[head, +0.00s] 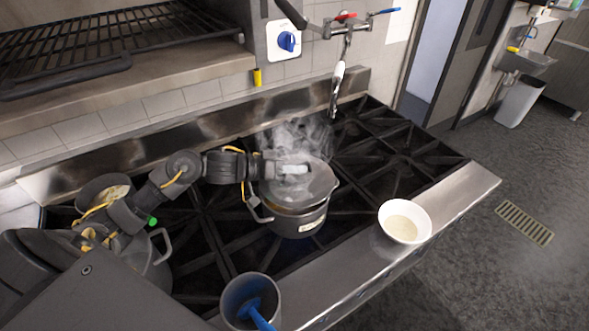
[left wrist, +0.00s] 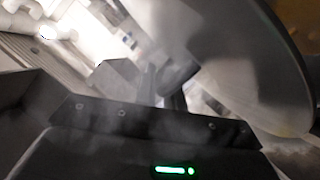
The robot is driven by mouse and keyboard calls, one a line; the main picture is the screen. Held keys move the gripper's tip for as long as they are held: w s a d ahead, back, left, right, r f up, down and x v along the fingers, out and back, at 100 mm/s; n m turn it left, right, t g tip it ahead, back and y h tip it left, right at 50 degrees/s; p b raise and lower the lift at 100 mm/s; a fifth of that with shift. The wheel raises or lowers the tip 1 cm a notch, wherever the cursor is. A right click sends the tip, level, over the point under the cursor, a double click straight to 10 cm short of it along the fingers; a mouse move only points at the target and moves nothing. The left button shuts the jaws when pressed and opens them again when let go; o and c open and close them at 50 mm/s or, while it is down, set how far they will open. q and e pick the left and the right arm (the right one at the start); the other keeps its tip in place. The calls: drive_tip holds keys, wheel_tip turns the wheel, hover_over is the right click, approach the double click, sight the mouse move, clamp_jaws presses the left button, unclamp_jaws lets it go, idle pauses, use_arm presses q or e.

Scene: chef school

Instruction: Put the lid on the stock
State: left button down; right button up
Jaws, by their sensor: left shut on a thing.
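The stock pot (head: 298,224) is a grey pot with a pale label, standing on the stove and steaming. The lid (head: 318,187), a grey disc, is over the pot's mouth and looks tilted; a strip of orange-brown stock shows below its near edge. Whether the lid touches the rim is unclear. My left gripper (head: 285,169) reaches in from the left above the pot, shut on the lid's handle. In the left wrist view the lid (left wrist: 245,65) fills the upper right beside the gripper fingers (left wrist: 172,85), blurred by steam. My right gripper does not show.
A white bowl (head: 404,222) of pale contents is on the front steel ledge. A grey container (head: 238,298) with a blue utensil stands at the front. More pots (head: 158,272) are at the left under my arm. A tap (head: 335,90) hangs behind. The right-hand burners (head: 400,160) are clear.

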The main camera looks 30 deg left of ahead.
sight(299, 178)
use_arm(q)
drive_tip(key=shift+f+b, duration=0.55)
drive_tip(key=shift+f, duration=0.9)
drive_tip(key=c, duration=1.4)
unclamp_jaws()
drive_tip(key=shift+s, duration=0.15)
drive_tip(key=shift+s+a, duration=0.2)
drive_tip(key=shift+a, duration=0.1)
drive_tip(key=b+v, duration=0.2)
drive_tip(key=v, duration=0.7)
drive_tip(key=shift+f+b, duration=0.15)
drive_tip(key=shift+b, duration=0.25)
drive_tip(key=shift+s+a+r, duration=0.3)
drive_tip(key=shift+r, duration=0.05)
